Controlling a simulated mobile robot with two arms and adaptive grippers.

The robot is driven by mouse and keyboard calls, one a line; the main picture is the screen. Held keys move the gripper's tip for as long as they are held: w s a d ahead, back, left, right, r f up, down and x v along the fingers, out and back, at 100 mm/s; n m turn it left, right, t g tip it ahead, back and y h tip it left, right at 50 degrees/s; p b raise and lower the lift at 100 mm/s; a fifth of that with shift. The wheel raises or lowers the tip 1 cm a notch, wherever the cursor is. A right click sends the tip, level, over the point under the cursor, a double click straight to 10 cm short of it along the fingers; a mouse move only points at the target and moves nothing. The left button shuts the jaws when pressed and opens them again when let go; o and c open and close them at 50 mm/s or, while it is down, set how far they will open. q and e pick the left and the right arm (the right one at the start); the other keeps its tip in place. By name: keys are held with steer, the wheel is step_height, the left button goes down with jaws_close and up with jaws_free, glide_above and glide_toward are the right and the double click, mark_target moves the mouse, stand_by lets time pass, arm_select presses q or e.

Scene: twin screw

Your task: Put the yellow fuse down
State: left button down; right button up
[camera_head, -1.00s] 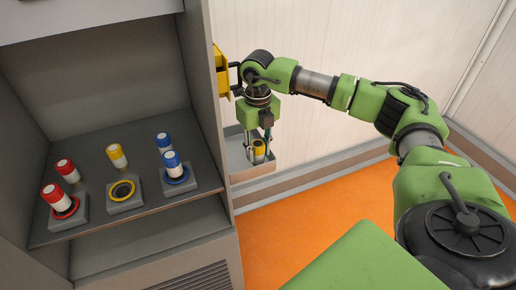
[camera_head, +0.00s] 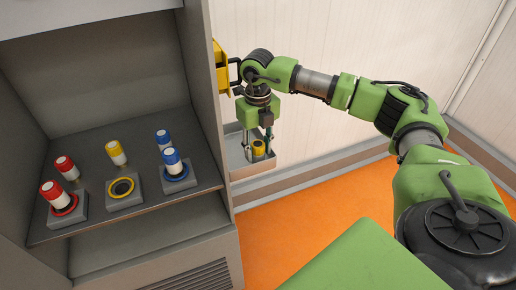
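My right gripper (camera_head: 257,148) points down over a small grey bin (camera_head: 238,163) on the right side of the cabinet. A yellow-topped fuse (camera_head: 258,148) is in the bin, between my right fingertips. The fingers look spread, with the fuse apart from them; the fuse's lower part is partly hidden. Another yellow fuse (camera_head: 115,151) stands upright on the cabinet shelf, behind an empty yellow-ringed socket (camera_head: 122,187). My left gripper is not in view.
On the shelf (camera_head: 95,222), red fuses (camera_head: 66,167) stand at left and blue fuses (camera_head: 163,140) at right, one of each in a ringed socket. A yellow handle-like part (camera_head: 221,70) is on the cabinet side, close to my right wrist. The orange floor (camera_head: 290,225) is clear.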

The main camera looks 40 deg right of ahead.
mark_target(257, 144)
step_height(257, 144, up, 13)
steer(key=b, duration=0.3)
steer(key=shift+f, duration=0.1)
stand_by(1.4)
